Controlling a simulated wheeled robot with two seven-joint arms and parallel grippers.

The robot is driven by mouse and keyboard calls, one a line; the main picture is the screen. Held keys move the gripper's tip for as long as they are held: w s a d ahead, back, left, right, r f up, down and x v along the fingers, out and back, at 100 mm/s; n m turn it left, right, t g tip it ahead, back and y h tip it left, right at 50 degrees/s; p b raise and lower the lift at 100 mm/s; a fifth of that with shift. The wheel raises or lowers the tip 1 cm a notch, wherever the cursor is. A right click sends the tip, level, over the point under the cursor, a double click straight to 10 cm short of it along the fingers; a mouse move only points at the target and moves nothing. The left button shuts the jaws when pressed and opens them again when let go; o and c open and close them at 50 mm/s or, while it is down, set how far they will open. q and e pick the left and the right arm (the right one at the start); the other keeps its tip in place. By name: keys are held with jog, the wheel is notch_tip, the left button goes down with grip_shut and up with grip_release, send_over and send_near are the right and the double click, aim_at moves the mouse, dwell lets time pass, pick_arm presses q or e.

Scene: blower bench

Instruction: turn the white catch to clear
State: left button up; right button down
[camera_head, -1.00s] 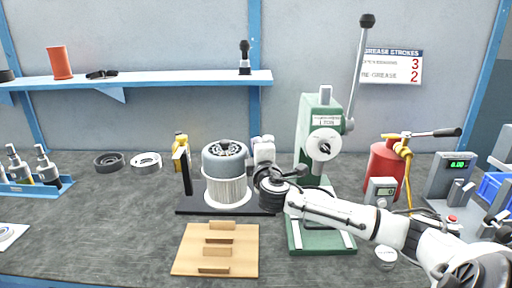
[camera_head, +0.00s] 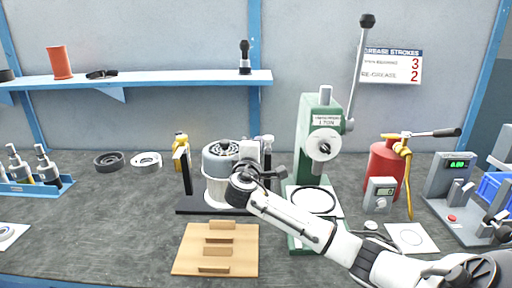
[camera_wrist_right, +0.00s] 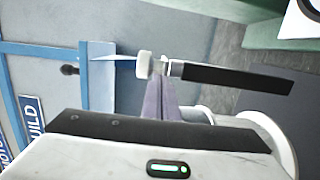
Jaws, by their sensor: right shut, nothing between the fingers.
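The white catch (camera_head: 268,138) sits at the top of the dark right-hand post of the blower fixture. In the right wrist view the catch (camera_wrist_right: 144,65) is a small white knob on a metal stem, joined to the black post (camera_wrist_right: 235,78). My right gripper (camera_head: 251,150) is at the right side of the blower (camera_head: 217,188), beside that post. In the right wrist view my right gripper (camera_wrist_right: 158,88) is shut and empty, its tips close to the white catch; I cannot tell whether they touch. My left gripper is not in view.
A yellow catch (camera_head: 180,138) tops the left post. The green press (camera_head: 309,140) stands close on the right. A wooden rack (camera_head: 217,260) lies in front. A red grease can (camera_head: 382,165) and a grey meter (camera_head: 447,180) are farther right.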

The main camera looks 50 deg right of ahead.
dwell(0.4)
